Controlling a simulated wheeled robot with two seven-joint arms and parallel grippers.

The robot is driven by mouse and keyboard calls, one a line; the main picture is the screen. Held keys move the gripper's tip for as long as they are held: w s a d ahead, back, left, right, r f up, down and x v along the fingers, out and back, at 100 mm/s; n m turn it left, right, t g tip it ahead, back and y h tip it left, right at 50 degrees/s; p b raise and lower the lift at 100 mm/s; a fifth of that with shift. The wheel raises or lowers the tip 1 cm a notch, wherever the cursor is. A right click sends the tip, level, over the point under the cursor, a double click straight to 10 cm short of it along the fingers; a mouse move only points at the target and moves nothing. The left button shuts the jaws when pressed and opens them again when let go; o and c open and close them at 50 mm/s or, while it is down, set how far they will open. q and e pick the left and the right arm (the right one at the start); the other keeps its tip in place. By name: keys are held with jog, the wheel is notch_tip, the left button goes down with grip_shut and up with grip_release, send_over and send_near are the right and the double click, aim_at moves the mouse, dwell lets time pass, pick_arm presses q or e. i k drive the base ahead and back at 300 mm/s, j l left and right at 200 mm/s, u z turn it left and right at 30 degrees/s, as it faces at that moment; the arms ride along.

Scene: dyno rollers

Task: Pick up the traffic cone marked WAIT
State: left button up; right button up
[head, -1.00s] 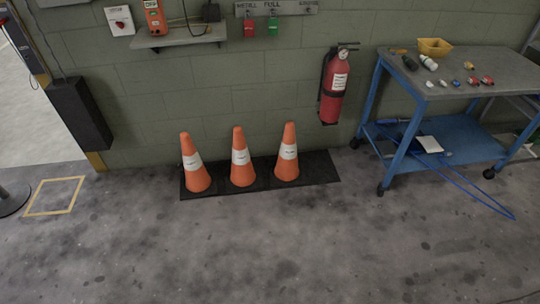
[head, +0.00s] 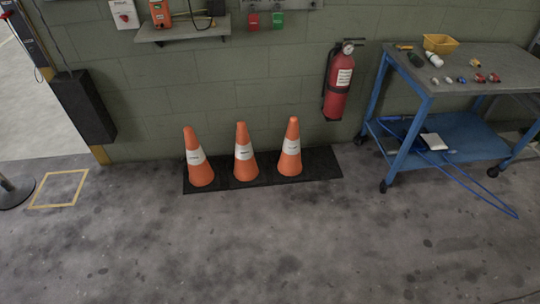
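Three orange traffic cones with white bands stand upright in a row on a black mat (head: 218,186) against the wall in the head view. They are the left cone (head: 196,160), the middle cone (head: 243,155) and the right cone (head: 290,148). Each band carries small dark lettering that is too small to read, so I cannot tell which one says WAIT. Neither of my grippers is in view.
A blue cart (head: 425,105) with small items on top stands at the right, its blue hose (head: 470,188) trailing on the floor. A fire extinguisher (head: 338,85) hangs on the wall. A yellow floor square (head: 60,189) is at left. The floor before the cones is clear.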

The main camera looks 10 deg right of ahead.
aim_at(248, 170)
jog(key=i+l+z, duration=0.15)
jog(key=i, duration=0.6)
jog(key=i+l+z, duration=0.1)
jog(key=i, duration=0.6)
jog(key=l, duration=0.1)
